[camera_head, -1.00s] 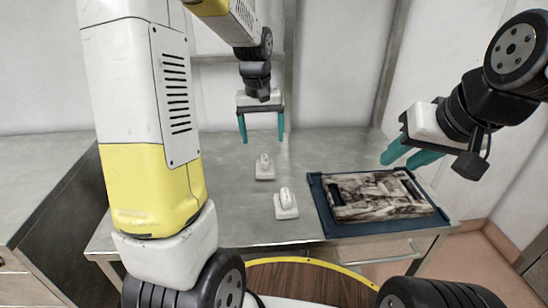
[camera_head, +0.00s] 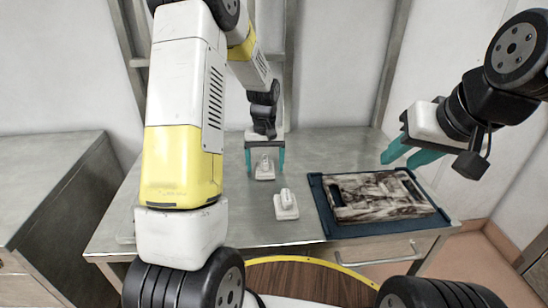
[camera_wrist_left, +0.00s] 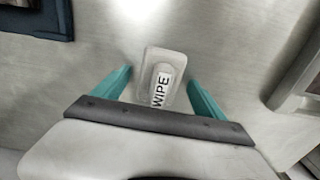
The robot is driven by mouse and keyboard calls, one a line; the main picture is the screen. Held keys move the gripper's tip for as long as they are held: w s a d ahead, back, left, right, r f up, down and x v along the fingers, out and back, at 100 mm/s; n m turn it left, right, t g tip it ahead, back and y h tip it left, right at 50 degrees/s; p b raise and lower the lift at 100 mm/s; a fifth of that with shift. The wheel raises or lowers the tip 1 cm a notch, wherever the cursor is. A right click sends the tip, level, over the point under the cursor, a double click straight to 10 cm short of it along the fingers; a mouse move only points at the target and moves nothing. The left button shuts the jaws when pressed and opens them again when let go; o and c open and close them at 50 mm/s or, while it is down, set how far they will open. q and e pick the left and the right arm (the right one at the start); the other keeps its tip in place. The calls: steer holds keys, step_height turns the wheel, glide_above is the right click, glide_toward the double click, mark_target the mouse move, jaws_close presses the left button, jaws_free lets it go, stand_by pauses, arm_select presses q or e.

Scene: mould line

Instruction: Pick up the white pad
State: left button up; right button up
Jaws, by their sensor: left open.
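Two small white pads with raised grips stand on the metal table. The farther pad (camera_head: 265,171) lies between the fingers of my left gripper (camera_head: 265,166), which points down and is open. In the left wrist view this pad (camera_wrist_left: 160,76) bears the word "WIPE" and sits between the teal fingertips (camera_wrist_left: 159,80), with a gap on each side. The nearer white pad (camera_head: 286,208) stands closer to me and slightly right, apart from the gripper. Its lettering cannot be read. My right gripper (camera_head: 398,158) is open and empty above the table's right side.
A dark blue tray (camera_head: 327,217) holding a brown-and-white mottled block (camera_head: 380,197) lies on the right of the metal table (camera_head: 240,227). A grey counter (camera_head: 50,155) stands at the left. The table left of the pads is largely clear.

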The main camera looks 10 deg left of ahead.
mark_target(265, 159)
arm_select(q)
steer(key=c, duration=1.5)
steer(key=shift+r, duration=0.1)
step_height(265, 159, up, 10)
steer(key=shift+f, duration=0.1)
steer(key=o, duration=0.7)
steer(key=shift+c, duration=0.2)
steer(key=c, duration=0.5)
steer(key=shift+o, duration=0.2)
